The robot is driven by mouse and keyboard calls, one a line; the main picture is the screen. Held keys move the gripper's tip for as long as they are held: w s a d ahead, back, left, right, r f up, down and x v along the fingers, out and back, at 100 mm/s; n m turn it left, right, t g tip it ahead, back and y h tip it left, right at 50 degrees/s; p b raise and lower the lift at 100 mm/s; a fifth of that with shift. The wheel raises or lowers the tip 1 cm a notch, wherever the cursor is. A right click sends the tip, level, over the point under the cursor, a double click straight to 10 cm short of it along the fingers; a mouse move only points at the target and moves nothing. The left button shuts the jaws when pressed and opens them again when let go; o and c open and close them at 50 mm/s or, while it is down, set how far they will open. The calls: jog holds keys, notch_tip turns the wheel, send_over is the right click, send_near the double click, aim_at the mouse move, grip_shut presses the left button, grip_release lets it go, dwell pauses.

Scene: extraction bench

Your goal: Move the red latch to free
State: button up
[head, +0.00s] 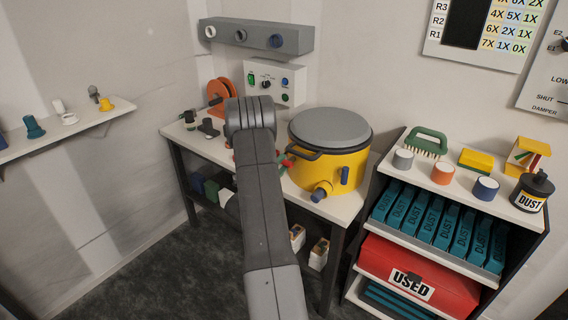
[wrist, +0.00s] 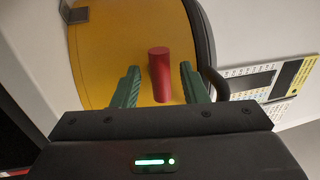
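The red latch (wrist: 160,75) is a short red cylinder standing out from the yellow wall of the drum (wrist: 105,55) in the wrist view. My gripper (wrist: 159,86) is open, with one green finger on each side of the latch and a visible gap on both sides. How deep the latch lies between the fingers is hard to tell. In the head view the yellow drum (head: 345,168) with its grey lid stands on the bench, and my arm hides much of the area at its left. A blue-handled part (head: 320,191) sits low on the drum's front.
A dark handle (wrist: 207,45) curves close to the right finger. Behind my arm are an orange reel (head: 221,95) and a white control box (head: 274,82). A shelf unit (head: 421,261) with dust boxes stands at the right.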

jog(key=v, duration=1.1)
jog(key=shift+s+b, duration=0.15)
jog(key=shift+b, duration=0.25)
jog(key=p+x, duration=0.1)
jog(key=x, duration=1.2)
jog(key=shift+w+d, duration=0.1)
jog(key=shift+w, duration=0.2)
